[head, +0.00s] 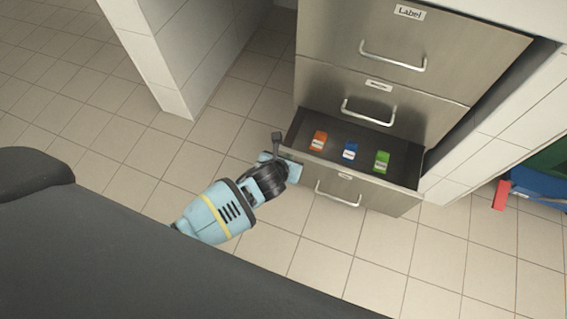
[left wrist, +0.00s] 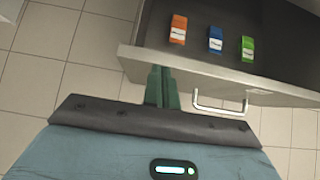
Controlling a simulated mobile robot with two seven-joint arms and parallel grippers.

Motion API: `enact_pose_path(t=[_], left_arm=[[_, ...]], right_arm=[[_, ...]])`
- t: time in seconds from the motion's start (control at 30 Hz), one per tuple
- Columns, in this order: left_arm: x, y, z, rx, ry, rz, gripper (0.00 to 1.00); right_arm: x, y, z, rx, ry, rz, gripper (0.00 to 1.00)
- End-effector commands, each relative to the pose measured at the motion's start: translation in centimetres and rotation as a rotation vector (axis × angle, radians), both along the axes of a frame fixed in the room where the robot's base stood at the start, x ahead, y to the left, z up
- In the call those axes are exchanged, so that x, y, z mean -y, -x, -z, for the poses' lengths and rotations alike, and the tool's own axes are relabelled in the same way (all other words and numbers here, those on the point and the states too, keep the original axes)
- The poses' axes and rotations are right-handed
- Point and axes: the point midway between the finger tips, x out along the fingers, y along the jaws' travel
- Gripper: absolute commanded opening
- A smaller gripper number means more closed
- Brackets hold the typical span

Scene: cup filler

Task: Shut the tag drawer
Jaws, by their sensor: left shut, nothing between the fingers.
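The tag drawer (head: 388,196) is the lowest drawer of a metal cabinet and stands partly open. An orange tag (head: 318,141), a blue tag (head: 349,151) and a green tag (head: 382,161) lie inside it. Its handle (head: 338,198) is on the front, and it also shows in the left wrist view (left wrist: 221,108). My left gripper (head: 288,166) is at the left end of the drawer front. In the left wrist view its shut fingers (left wrist: 160,86) reach the front's edge, left of the handle. I cannot tell whether they touch it. My right gripper is not in view.
Two shut drawers, the upper one labelled "Label" (head: 409,12), are above the open one. A white tiled wall (head: 190,60) stands to the left, and another tiled wall (head: 490,150) is to the right. Red and blue things (head: 502,195) lie at the right edge. The tiled floor in front is clear.

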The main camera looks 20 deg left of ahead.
Motion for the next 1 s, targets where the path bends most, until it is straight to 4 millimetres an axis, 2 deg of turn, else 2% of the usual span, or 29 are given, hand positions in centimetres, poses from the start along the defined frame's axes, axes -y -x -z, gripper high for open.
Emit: enact_pose_path(t=[0.03,0.2,0.6,0.8,1.0], left_arm=[[-0.2,-1.0,-0.5,0.006,-0.006,0.002,0.0],[-0.2,-3.7,-0.3,0.005,-0.004,0.0,0.0],[0.0,-10.0,0.3,0.0,-0.001,-0.001,0.0],[0.0,-12.3,0.4,-0.002,-0.001,-0.001,0.0],[0.0,-13.3,0.3,-0.003,-0.001,-0.001,0.0]], right_arm=[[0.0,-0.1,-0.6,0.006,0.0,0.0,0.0],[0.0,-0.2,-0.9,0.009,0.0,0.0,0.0],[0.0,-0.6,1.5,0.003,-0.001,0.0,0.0],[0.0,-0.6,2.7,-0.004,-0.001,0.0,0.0],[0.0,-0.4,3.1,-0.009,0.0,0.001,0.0]])
